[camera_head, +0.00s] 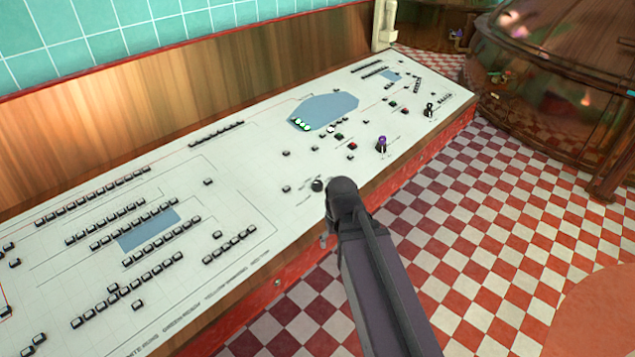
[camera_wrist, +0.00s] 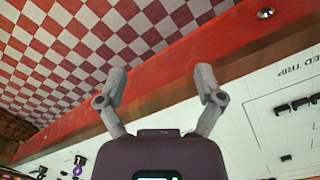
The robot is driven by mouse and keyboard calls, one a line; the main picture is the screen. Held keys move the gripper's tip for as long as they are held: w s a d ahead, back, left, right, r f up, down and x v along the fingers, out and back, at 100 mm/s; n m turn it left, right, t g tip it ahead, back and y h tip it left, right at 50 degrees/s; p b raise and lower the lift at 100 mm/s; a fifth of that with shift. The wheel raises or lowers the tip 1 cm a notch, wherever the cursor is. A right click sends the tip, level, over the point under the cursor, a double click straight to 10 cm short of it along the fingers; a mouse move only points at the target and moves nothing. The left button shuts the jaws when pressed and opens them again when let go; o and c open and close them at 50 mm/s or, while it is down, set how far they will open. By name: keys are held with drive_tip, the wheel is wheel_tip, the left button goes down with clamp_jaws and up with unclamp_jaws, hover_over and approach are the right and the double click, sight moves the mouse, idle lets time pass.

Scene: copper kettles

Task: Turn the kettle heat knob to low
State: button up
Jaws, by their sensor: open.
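A sloping white control panel (camera_head: 240,185) carries several small controls. A round black knob (camera_head: 317,185) sits near its front edge, just left of my arm's end. A purple knob (camera_head: 382,143) and another black knob (camera_head: 429,109) stand farther right. I cannot read which one is the kettle heat knob. In the wrist view, the purple knob (camera_wrist: 79,161) shows at the lower left. My gripper (camera_wrist: 162,80) is open and empty, its two grey fingers apart over the panel's red front edge. In the head view, my arm mostly hides the gripper.
Rows of black buttons (camera_head: 150,245) and blue-grey displays cover the panel. A red rim (camera_head: 285,278) runs along its front. A large copper kettle (camera_head: 575,75) stands at the upper right. The red and white checkered floor (camera_head: 490,235) before the panel is clear.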

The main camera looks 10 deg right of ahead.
sight(318, 183)
drive_tip(key=w+d+r+n+t+y+p, duration=0.1)
drive_tip(key=w+r+n+p, duration=0.2)
drive_tip(key=w, duration=0.8)
drive_tip(key=w+d+r+n+t+y+p, duration=0.1)
drive_tip(key=w+r+p, duration=0.4)
drive_tip(key=w, duration=0.7)
wheel_tip(318, 183, up, 3)
drive_tip(key=d+n+t, duration=0.1)
drive_tip(key=n, duration=0.1)
drive_tip(key=shift+d+f+n+t+y+p, duration=0.15)
drive_tip(key=shift+d+n+t+y+p, duration=0.15)
drive_tip(key=shift+f, duration=0.2)
drive_tip(key=b+x, duration=1.2)
drive_tip(key=x, duration=0.1)
drive_tip(key=shift+f+b, duration=0.25)
drive_tip(key=shift+b, duration=0.1)
drive_tip(key=c, duration=1.2)
